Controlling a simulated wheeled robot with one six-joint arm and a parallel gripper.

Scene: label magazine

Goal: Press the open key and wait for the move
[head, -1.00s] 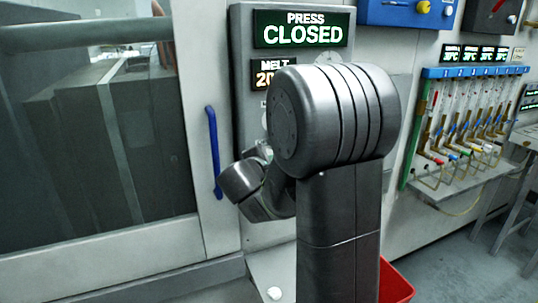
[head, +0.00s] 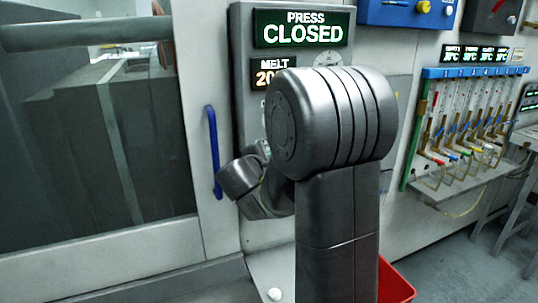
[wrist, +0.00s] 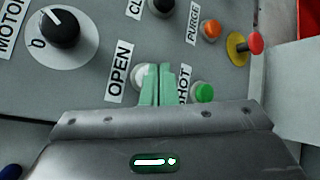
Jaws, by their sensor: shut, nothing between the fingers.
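The white open key (wrist: 139,76) sits beside the OPEN label (wrist: 119,71) in the wrist view. My gripper (wrist: 158,68) is shut and empty. Its green fingertips are at the key and cover its right part; I cannot tell how far the key is pressed in. In the head view my arm hides the keys and most of my gripper. The lit press display (head: 303,29) reads PRESS CLOSED. Grey blocks (head: 140,120) show behind the press window at the left.
A green key (wrist: 204,92) labelled SHOT is just right of my fingers. An orange PURGE key (wrist: 210,29), a red mushroom button (wrist: 255,43) and a MOTOR knob (wrist: 60,28) are nearby. A blue handle (head: 213,152) and a red bin (head: 395,284) flank my arm.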

